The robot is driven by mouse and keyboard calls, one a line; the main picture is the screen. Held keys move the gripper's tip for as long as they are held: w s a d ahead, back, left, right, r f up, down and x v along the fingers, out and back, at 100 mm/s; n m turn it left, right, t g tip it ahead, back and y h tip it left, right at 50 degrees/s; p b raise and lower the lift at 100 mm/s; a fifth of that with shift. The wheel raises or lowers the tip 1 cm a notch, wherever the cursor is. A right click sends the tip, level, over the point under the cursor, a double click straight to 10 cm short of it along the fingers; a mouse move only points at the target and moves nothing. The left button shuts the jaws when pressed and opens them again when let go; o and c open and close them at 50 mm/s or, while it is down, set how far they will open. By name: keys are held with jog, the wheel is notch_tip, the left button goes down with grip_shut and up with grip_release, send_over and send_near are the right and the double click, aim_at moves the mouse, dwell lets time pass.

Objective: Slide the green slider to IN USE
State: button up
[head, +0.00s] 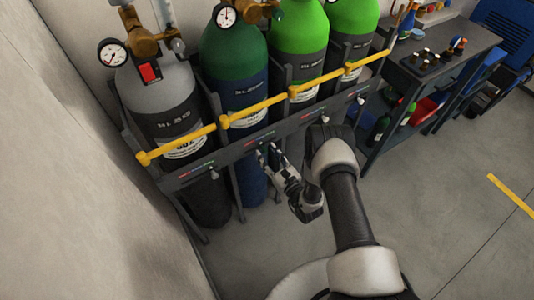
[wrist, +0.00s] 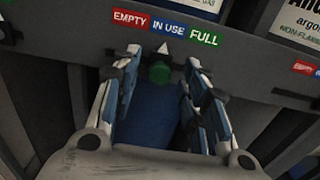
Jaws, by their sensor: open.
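The green slider (wrist: 160,73) sits on the dark grey rail (wrist: 255,78) in the wrist view, with a white pointer above it. The pointer stands below the blue IN USE label (wrist: 168,28), between red EMPTY (wrist: 130,20) and green FULL (wrist: 204,38). My gripper (wrist: 162,62) is open, with one finger on each side of the slider. Gaps show between the slider and both fingers, so it does not look gripped. In the head view my gripper (head: 269,150) is at the rail's front, below the blue-bodied, green-topped cylinder (head: 236,85). I cannot make out the slider there.
Other cylinders stand along the rack: a grey one (head: 160,95) at left and bright green ones (head: 298,45) at right. A yellow bar (head: 265,104) runs across them above the rail. A dark workbench (head: 447,65) is at right. The floor in front is clear.

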jog(key=v, duration=1.1)
